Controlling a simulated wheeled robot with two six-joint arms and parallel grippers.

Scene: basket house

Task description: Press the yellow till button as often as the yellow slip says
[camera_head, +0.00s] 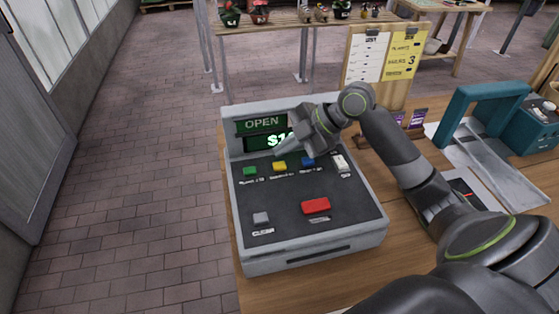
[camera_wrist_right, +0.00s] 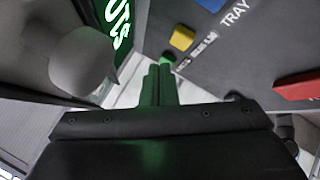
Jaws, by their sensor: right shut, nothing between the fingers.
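The grey till (camera_head: 235,200) stands on the wooden counter with its dark button panel facing up. The yellow button (camera_head: 279,166) is in its upper row, between the green button (camera_head: 250,171) and the blue button (camera_head: 308,161). The yellow button also shows in the right wrist view (camera_wrist_right: 182,38). My right gripper (camera_head: 281,152) is shut and empty, its tips just above and behind the yellow button, seemingly apart from it. The yellow slip (camera_head: 404,52) hangs on the board behind the till; a large 3 is readable, the smaller words are not. My left gripper is out of view.
A white button (camera_head: 341,162), a red button (camera_head: 316,206) and a grey CLEAR button (camera_head: 261,218) share the panel. The green display (camera_head: 260,143) is partly hidden by my gripper. A white slip (camera_head: 370,55) hangs beside the yellow one. A teal-handled device (camera_head: 485,97) stands right.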

